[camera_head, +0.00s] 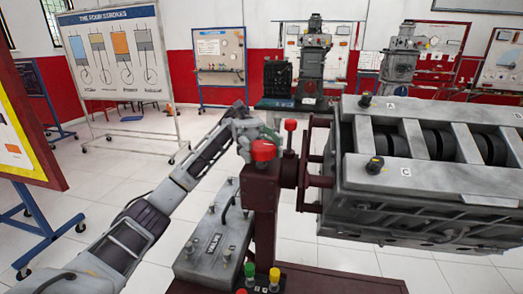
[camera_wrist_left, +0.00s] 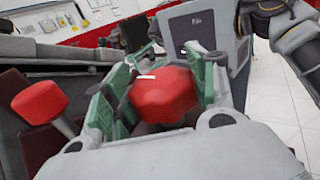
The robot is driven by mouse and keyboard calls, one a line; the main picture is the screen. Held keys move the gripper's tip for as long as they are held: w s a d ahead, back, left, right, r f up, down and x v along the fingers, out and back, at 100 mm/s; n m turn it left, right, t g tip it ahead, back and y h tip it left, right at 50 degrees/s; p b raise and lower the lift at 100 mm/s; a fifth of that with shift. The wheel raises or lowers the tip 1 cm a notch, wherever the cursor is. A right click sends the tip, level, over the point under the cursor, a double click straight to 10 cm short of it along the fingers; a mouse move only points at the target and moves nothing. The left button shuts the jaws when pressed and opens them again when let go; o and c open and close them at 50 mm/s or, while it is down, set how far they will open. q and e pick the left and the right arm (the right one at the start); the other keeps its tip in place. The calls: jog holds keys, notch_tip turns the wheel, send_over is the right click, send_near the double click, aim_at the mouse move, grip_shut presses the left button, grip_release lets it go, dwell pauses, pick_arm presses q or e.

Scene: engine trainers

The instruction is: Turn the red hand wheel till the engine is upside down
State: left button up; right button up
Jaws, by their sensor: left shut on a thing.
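The grey engine (camera_head: 425,195) is held at the right of the head view by a dark red stand (camera_head: 265,215). Its open face, with cross bars and dark round parts, points up. A red knob (camera_head: 264,150), seemingly part of the hand wheel, is at the stand's head; the whole wheel cannot be made out. My left gripper (camera_head: 259,132) reaches it from the left. In the left wrist view, the green fingers of my left gripper (camera_wrist_left: 165,80) are shut around the red knob (camera_wrist_left: 163,98). A second red knob (camera_head: 290,125) stands beside it. My right gripper is out of view.
A grey box (camera_head: 212,240) stands left of the post. Green and yellow buttons (camera_head: 262,277) are low in front. Behind are a four-strokes board (camera_head: 115,55) and another engine trainer (camera_head: 312,65). The white floor at left is mostly clear.

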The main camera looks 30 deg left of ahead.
aim_at(261, 143)
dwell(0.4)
pick_arm(q)
jog(key=o, duration=1)
jog(key=shift+r, duration=0.15)
jog(key=shift+r, duration=4.85)
